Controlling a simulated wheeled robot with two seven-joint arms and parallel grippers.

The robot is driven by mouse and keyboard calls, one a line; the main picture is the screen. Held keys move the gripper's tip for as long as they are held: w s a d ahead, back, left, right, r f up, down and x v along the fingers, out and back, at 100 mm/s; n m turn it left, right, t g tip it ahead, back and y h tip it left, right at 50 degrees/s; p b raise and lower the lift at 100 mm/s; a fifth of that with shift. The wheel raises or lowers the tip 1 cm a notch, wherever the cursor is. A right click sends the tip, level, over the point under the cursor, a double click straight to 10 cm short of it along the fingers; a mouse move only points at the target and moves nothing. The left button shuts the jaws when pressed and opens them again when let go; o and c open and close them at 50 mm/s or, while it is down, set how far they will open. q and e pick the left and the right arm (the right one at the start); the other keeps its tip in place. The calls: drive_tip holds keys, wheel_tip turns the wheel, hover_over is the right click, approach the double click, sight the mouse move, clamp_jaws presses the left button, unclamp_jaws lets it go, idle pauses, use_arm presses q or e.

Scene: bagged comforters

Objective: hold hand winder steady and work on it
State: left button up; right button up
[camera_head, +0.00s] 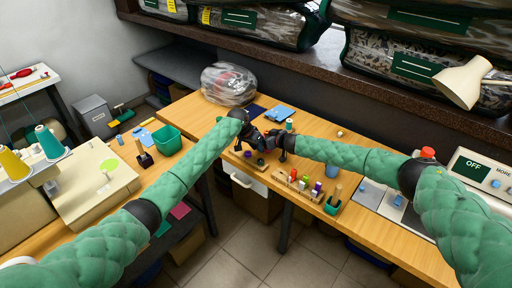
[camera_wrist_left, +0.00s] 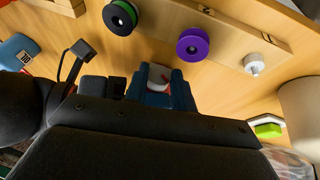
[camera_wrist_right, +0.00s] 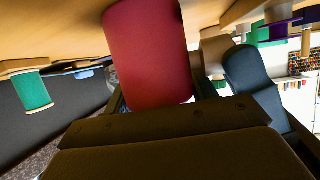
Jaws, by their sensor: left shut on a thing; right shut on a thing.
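In the head view my left gripper (camera_head: 252,137) and my right gripper (camera_head: 279,143) are close together over the wooden table. The dark hand winder (camera_head: 259,160) seems to be just below them, mostly hidden by the grippers. In the left wrist view my left gripper (camera_wrist_left: 160,88) is shut on a small pale part with some red, which I take to be part of the winder. A black crank-like arm (camera_wrist_left: 75,58) stands to its left. In the right wrist view a large dark red cylinder (camera_wrist_right: 148,50) fills the space between the fingers of my right gripper (camera_wrist_right: 175,92), which is shut on it.
A wooden rack with colored spools (camera_head: 298,184) stands to the right at the table's front. A green bin (camera_head: 167,139), a clear bagged bundle (camera_head: 229,84) and a sewing machine (camera_head: 95,185) are to the left. A shelf with bagged comforters (camera_head: 400,70) overhangs the back.

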use_arm(q)
drive_tip(key=o, duration=0.7)
